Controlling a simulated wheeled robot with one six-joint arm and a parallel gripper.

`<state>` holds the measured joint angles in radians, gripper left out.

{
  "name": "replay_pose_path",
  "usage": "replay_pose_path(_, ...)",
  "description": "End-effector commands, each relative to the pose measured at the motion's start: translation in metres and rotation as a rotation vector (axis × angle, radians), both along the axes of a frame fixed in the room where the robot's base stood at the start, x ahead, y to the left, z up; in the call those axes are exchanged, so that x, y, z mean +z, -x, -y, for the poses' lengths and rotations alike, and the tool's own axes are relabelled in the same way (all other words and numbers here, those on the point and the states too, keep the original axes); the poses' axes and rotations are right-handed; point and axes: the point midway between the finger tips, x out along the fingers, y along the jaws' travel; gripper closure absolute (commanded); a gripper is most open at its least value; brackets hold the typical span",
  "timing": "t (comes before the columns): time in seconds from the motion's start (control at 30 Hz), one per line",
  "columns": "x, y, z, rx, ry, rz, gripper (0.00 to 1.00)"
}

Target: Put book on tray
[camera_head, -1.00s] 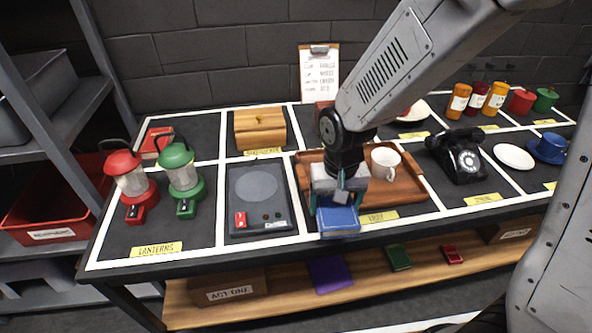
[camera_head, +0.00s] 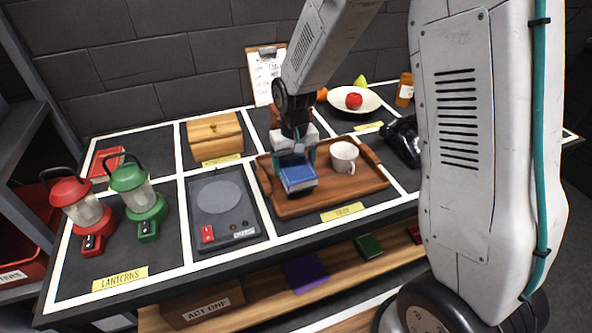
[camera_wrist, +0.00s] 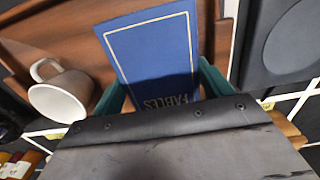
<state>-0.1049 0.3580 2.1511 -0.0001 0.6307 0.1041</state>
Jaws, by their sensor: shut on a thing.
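A blue book (camera_head: 298,178) is held in my gripper (camera_head: 296,165), which is shut on it. The book is over the left part of the brown wooden tray (camera_head: 352,192); I cannot tell if it touches the tray. In the wrist view the book (camera_wrist: 155,50) shows its cover with the word "FABLES", between the teal fingers of my gripper (camera_wrist: 160,85). A white mug (camera_head: 343,156) stands on the tray to the right of the book, and the mug also shows in the wrist view (camera_wrist: 62,92).
A grey device with a round plate (camera_head: 220,198) lies left of the tray. A wooden box (camera_head: 215,137) stands behind it. Red and green lanterns (camera_head: 138,200) stand at the left. A plate with fruit (camera_head: 353,100) and a black telephone (camera_head: 403,140) are behind and right of the tray.

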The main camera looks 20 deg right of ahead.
Motion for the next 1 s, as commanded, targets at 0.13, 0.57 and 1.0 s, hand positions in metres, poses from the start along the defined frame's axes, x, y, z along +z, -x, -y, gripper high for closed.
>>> replay_pose_path(0.13, -0.002, -0.011, 0.009, -0.003, 0.0, 0.0, 0.52)
replay_pose_path(0.57, -0.036, -0.011, 0.008, -0.001, 0.0, 0.001, 0.52)
replay_pose_path(1.0, -0.039, -0.01, 0.008, -0.001, 0.0, 0.0, 0.0)
